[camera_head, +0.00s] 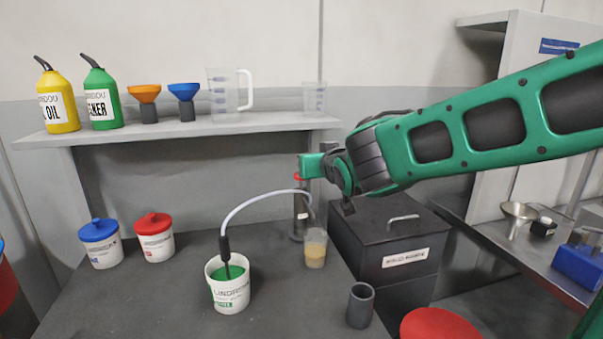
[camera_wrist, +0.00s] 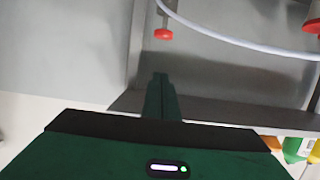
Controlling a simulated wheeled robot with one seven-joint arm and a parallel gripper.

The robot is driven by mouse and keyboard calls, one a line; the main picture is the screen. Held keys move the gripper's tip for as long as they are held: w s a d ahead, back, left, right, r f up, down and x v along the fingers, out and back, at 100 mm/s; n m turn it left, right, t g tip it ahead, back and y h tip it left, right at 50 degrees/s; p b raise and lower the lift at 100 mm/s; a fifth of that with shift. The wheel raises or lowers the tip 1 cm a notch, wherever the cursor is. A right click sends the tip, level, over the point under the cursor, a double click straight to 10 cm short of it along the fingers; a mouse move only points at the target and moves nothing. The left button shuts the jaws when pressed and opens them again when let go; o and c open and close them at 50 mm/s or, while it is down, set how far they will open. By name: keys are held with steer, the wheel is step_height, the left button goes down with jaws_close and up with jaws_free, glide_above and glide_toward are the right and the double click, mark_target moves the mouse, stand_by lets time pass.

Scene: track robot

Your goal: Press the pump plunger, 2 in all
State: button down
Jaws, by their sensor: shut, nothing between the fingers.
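The pump (camera_head: 301,212) is a dark upright cylinder at the back of the bench, with a pale hose (camera_head: 250,198) arching left into a white bucket (camera_head: 231,295) of green liquid. Its red plunger knob (camera_head: 298,178) shows just below my gripper (camera_head: 304,165), partly hidden by it. In the wrist view the knob (camera_wrist: 163,34) lies beyond the fingertips (camera_wrist: 160,76), with a gap between them in the picture. The fingers are together and hold nothing. I cannot tell the exact height gap to the knob.
A beaker of amber liquid (camera_head: 315,250) stands beside the pump. A black lidded box (camera_head: 398,268) is to the right and a grey cup (camera_head: 360,305) in front. Blue-lidded (camera_head: 101,245) and red-lidded (camera_head: 155,240) tubs stand left. A shelf (camera_head: 180,132) with bottles and funnels runs behind.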

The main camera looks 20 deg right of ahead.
steer(key=shift+w, duration=0.1)
steer(key=w+f, duration=0.1)
steer(key=w, duration=0.2)
steer(key=w+f, duration=0.2)
steer(key=w, duration=0.1)
steer(key=w+f, duration=0.2)
steer(key=w, duration=0.1)
steer(key=shift+w+f, duration=0.25)
steer(key=shift+f, duration=0.5)
steer(key=shift+s+f, duration=0.1)
steer(key=shift+f, duration=1.55)
